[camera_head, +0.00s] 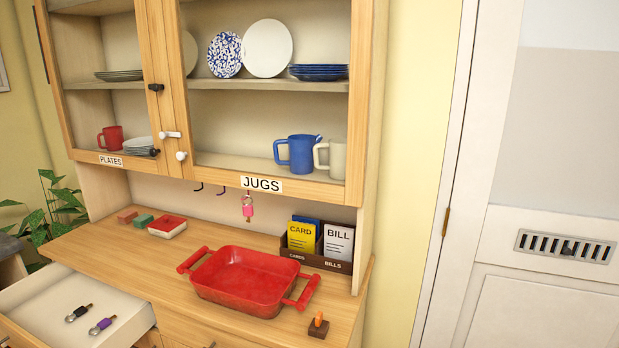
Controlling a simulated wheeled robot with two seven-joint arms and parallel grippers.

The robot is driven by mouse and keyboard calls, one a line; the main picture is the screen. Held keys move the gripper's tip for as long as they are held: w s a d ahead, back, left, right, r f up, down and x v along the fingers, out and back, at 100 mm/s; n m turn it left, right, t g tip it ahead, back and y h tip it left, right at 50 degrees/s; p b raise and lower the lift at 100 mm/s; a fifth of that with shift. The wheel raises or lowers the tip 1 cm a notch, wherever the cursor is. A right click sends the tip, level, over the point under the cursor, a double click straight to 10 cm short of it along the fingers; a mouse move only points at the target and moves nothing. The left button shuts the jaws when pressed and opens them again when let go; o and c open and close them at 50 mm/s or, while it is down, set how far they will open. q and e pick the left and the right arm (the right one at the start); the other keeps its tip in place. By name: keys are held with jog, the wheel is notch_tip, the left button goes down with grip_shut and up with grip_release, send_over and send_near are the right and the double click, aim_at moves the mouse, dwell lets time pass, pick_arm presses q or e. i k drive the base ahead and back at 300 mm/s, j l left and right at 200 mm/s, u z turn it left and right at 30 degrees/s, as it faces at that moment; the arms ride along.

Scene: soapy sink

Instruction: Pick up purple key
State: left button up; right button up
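The purple key (101,326) lies in the open white drawer (66,290) at the lower left. Its handle is purple with a dark end and a metal tip. A black key (78,313) lies close beside it, a little farther back and to the left. The two look apart from each other. Neither of my grippers is in the head view.
A red roasting dish (249,284) stands on the wooden counter (130,258). A pink key (247,207) hangs from a hook under the cabinet. A card holder (316,258) stands at the back right. A plant (55,212) is behind the drawer at left.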

aim_at(106, 322)
jog(key=u, duration=1.35)
